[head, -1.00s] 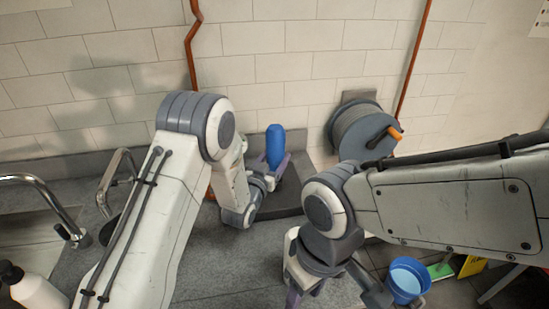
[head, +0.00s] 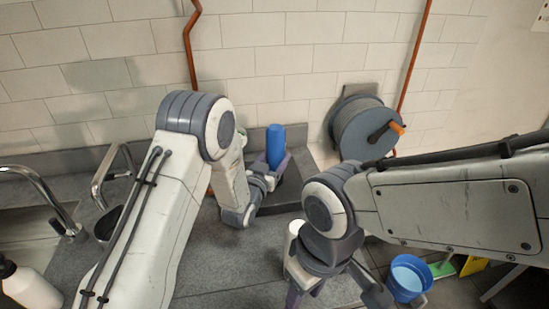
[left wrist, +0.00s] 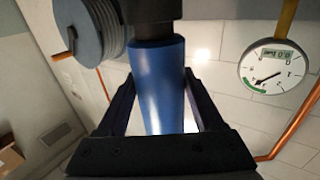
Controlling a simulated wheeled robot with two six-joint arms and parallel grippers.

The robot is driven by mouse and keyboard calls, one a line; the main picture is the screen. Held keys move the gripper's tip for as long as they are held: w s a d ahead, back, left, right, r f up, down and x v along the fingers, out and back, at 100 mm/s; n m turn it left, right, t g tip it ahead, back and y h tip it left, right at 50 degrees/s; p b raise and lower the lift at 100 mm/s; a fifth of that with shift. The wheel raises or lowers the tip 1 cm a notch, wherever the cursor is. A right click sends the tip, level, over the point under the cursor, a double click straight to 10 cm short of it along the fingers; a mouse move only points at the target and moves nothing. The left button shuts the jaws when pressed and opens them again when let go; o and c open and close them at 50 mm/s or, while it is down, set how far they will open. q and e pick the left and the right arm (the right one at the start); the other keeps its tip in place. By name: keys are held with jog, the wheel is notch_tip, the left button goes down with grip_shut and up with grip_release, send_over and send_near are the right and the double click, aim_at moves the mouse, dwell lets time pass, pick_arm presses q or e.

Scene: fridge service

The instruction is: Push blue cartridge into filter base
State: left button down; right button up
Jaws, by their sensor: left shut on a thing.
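The blue cartridge (head: 275,146) stands roughly upright near the tiled wall in the head view. My left gripper (head: 276,172) is shut on it, with a finger on each side. In the left wrist view, the blue cartridge (left wrist: 160,85) runs between the fingers of my left gripper (left wrist: 158,100). Its narrower dark end meets a dark round part (left wrist: 152,12), which looks like the filter base. I cannot tell how far the cartridge sits in it. My right gripper (head: 303,292) hangs low in the head view, partly hidden by its own arm.
A hose reel (head: 362,130) hangs on the wall to the right. A round gauge (left wrist: 274,66) is beside the cartridge in the left wrist view. A sink tap (head: 45,195) and white bottle (head: 30,287) are at left. A blue bucket (head: 408,277) stands at lower right.

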pick_arm(q)
jog(key=shift+f+b, duration=0.4)
grip_release()
jog(key=shift+s+a+f, duration=0.1)
jog(key=shift+s+a, duration=0.1)
jog(key=shift+s, duration=0.25)
jog(key=b+v, duration=0.3)
jog(key=v, duration=0.5)
jog(key=shift+s+a, duration=0.1)
jog(key=shift+s, duration=0.1)
jog(key=shift+s+a, duration=0.2)
jog(key=shift+s, duration=0.3)
